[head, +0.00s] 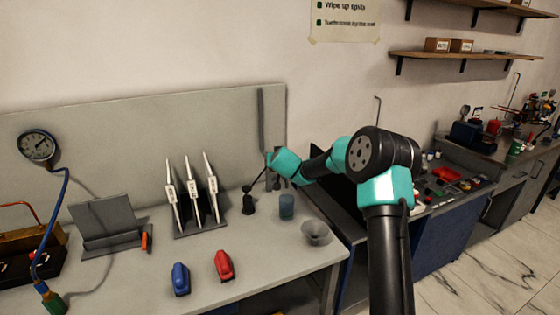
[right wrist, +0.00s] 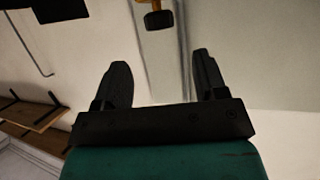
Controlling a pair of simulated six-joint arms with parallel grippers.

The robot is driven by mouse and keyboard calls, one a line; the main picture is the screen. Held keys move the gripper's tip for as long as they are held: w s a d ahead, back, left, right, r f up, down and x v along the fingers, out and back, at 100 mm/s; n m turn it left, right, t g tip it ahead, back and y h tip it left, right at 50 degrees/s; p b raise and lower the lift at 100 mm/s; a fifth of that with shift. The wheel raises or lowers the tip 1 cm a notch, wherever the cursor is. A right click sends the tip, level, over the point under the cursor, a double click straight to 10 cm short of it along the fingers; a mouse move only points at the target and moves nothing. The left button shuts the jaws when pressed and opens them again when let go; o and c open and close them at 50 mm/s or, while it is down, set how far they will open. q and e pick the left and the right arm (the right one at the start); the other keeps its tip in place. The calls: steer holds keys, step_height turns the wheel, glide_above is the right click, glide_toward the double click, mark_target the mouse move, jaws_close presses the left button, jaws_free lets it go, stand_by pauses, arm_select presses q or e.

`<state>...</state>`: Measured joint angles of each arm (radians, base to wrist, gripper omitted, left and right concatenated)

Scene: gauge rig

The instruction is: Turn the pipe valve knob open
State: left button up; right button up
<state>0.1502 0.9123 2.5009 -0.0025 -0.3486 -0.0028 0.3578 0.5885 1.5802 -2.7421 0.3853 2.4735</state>
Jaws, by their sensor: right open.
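A dark knob on an orange-yellow fitting (right wrist: 158,19) shows at the top of the right wrist view; I take it for the valve knob. A grey vertical pipe or rail (head: 261,118) stands at the back panel's right end in the head view, where my arm hides whatever is at its lower part. My right gripper (right wrist: 160,65) is open and empty, its two dark fingers spread. The knob lies beyond the fingertips, roughly in line with the gap and apart from them. My left gripper is not in view.

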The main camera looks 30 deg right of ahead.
steer(key=v, duration=0.8)
step_height(320, 180, down, 7)
steer(key=w+n+g+y, duration=0.1)
steer(key=n+g+y, duration=0.1)
steer(key=n+y, duration=0.55)
steer(key=s+d+t, duration=0.1)
steer(key=d+t, duration=0.1)
steer(key=d, duration=0.1)
steer(key=s+d+t+y, duration=0.1)
steer(key=d+t, duration=0.1)
steer(key=d, duration=0.1)
steer(key=s+d+t, duration=0.1)
steer(key=d+t, duration=0.2)
steer(key=d, duration=0.1)
steer(key=shift+s+d+r+y, duration=0.1)
steer(key=shift+y, duration=0.25)
